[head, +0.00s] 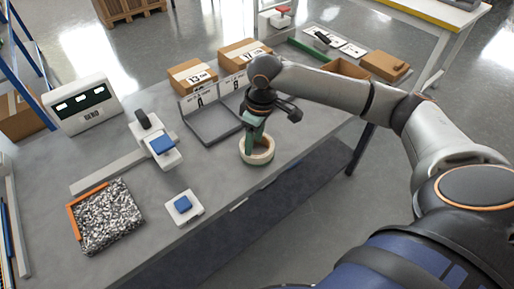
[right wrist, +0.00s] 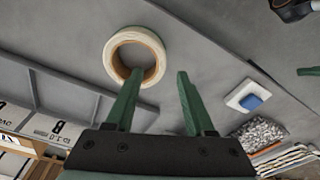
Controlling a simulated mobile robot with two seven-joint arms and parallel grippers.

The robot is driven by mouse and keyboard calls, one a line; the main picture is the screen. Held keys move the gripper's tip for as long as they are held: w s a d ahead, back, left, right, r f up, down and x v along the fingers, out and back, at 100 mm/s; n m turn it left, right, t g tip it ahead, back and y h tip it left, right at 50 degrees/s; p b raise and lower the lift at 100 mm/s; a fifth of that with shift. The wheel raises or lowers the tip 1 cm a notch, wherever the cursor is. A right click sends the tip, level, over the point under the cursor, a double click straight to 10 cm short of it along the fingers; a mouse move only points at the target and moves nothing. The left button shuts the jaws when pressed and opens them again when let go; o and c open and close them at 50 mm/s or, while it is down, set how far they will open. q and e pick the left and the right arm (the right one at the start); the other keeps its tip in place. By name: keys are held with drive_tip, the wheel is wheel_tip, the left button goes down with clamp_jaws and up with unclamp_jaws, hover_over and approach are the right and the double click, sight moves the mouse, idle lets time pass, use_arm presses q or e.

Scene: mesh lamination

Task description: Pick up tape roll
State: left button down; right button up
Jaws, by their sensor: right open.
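The tape roll (head: 258,158) is a cream ring lying flat on the grey table, near its front edge. It also shows in the right wrist view (right wrist: 113,58), with a brown inner side. My right gripper (head: 254,139) is just above the roll, its green fingers pointing down at it. In the right wrist view the gripper (right wrist: 158,74) is open with nothing between its fingers. One finger overlaps the near rim of the roll; the other is to its right. I cannot tell whether they touch. My left gripper is not seen in the head view.
A grey two-part tray (head: 212,128) stands behind the roll, with cardboard boxes (head: 192,76) beyond. A white block with a blue pad (head: 184,207), a stand with a blue top (head: 160,148) and a tray of grey pieces (head: 107,215) are to the left. Bare table surrounds the roll.

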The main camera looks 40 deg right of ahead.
sight(256, 160)
drive_tip(key=f, duration=0.4)
drive_tip(key=w+f, duration=0.1)
drive_tip(key=f, duration=0.1)
drive_tip(key=shift+a+f, duration=0.35)
drive_tip(key=shift+a, duration=0.05)
clamp_jaws()
drive_tip(key=shift+w, duration=0.1)
idle(0.3)
